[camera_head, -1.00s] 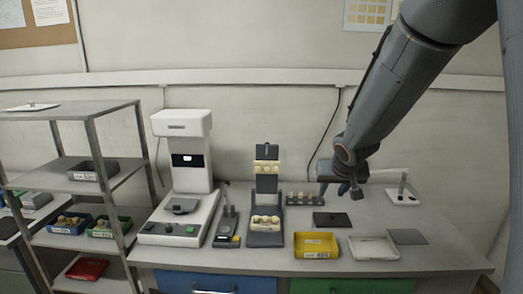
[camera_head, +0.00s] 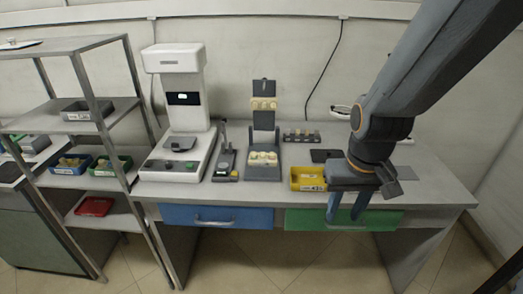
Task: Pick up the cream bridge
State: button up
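I cannot tell for sure which thing is the cream bridge. A row of cream pieces (camera_head: 263,104) sits on the upper part of the dark upright stand at the middle of the bench. Another cream group (camera_head: 263,157) lies on the stand's base (camera_head: 262,174). Both are too small to make out in detail. My gripper (camera_head: 347,214) is right of the stand, with its fingers pointing down in front of the green drawer. Its two fingers are apart with nothing seen between them. It is well away from the cream pieces.
A yellow tray (camera_head: 300,185) is just left of my gripper. A white machine (camera_head: 176,100) and a small dark device (camera_head: 224,163) stand left of the stand. A small rack (camera_head: 301,137) is behind. A metal shelf (camera_head: 75,45) with bins stands at left.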

aim_at(271, 155)
jog(key=z, duration=0.55)
jog(key=i, duration=1.15)
jog(key=u, duration=0.25)
